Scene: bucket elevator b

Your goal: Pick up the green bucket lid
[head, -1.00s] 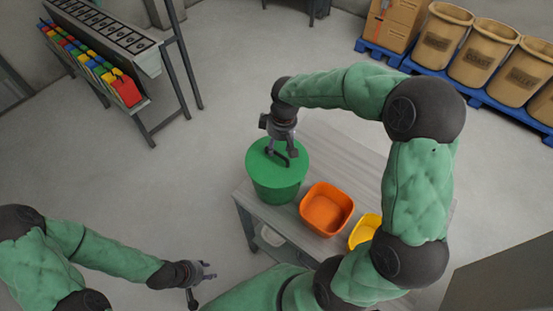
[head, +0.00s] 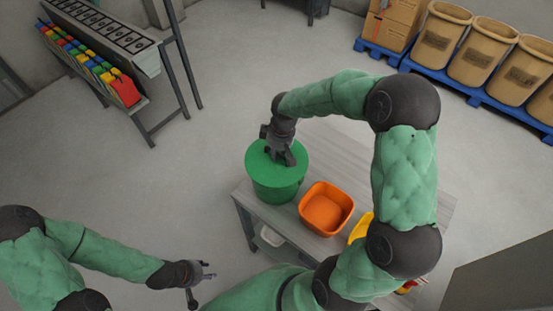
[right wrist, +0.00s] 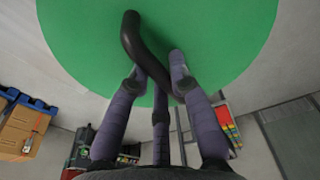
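The green bucket lid (head: 262,153) lies flat on top of the green bucket (head: 275,188), at the far left corner of the grey table. My right gripper (head: 282,160) is over the lid and reaches down to it. In the right wrist view the lid (right wrist: 225,35) fills the top, and its black handle (right wrist: 133,35) runs diagonally between the fingers of my right gripper (right wrist: 157,72). The fingers look parted, with small green gaps beside the handle. In the head view the gripper hides most of the handle. My left gripper (head: 203,285) is open and empty, low at bottom centre-left.
An orange bin (head: 326,209) stands on the table (head: 345,150) right of the bucket. A yellow bin (head: 360,228) is partly hidden by my right arm. Shelving (head: 125,70) with coloured items is at upper left. Brown sacks (head: 490,55) stand on blue pallets. The floor left of the table is clear.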

